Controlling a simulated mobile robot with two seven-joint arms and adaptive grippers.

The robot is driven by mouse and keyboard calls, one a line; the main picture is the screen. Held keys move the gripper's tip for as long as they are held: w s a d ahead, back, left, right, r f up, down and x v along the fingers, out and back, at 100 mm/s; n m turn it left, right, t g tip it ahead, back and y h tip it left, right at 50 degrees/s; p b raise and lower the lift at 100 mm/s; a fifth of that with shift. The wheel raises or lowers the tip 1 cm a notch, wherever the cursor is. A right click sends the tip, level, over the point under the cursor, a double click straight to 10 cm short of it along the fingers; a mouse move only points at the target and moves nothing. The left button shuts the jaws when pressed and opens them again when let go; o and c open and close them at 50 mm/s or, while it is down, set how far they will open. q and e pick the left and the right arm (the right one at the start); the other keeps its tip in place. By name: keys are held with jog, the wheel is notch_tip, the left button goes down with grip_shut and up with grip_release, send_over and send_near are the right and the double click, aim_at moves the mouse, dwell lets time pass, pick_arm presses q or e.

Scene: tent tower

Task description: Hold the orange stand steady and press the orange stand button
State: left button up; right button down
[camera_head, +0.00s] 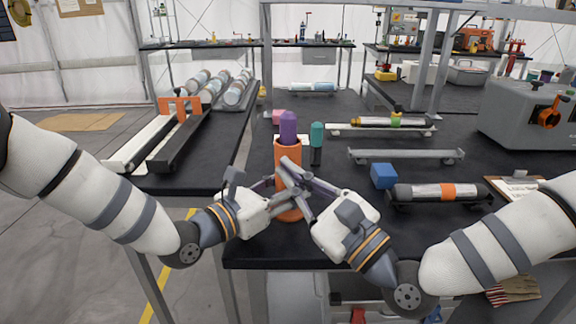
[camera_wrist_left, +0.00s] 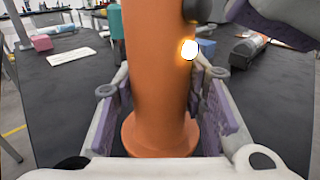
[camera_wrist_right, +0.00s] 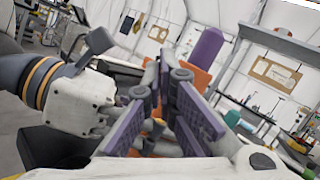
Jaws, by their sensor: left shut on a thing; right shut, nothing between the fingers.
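The orange stand (camera_head: 288,154) stands upright near the table's front edge, with a purple piece (camera_head: 288,125) in its top. My left gripper (camera_head: 280,192) is shut on the stand's lower part; in the left wrist view its purple pads flank the orange column (camera_wrist_left: 155,75). A bright glowing button light (camera_wrist_left: 188,50) shows on the column, with a dark round part (camera_wrist_left: 197,10) above it. My right gripper (camera_head: 291,172) is shut and empty, its fingertips in front of the stand. In the right wrist view its fingers (camera_wrist_right: 167,75) partly hide the stand; I cannot tell whether they touch it.
A teal-topped piece (camera_head: 317,134) stands just right of the stand. A blue block (camera_head: 383,176) and a cylinder with an orange band (camera_head: 440,193) lie further right. A grey rail (camera_head: 406,156) is behind them. A pink block (camera_head: 278,116) sits behind the stand.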

jog(key=shift+s, duration=0.2)
jog(key=s, duration=0.5)
dwell(0.4)
dwell(0.4)
pick_arm(q)
jog(key=o, duration=1.4)
jog(key=shift+r, duration=0.1)
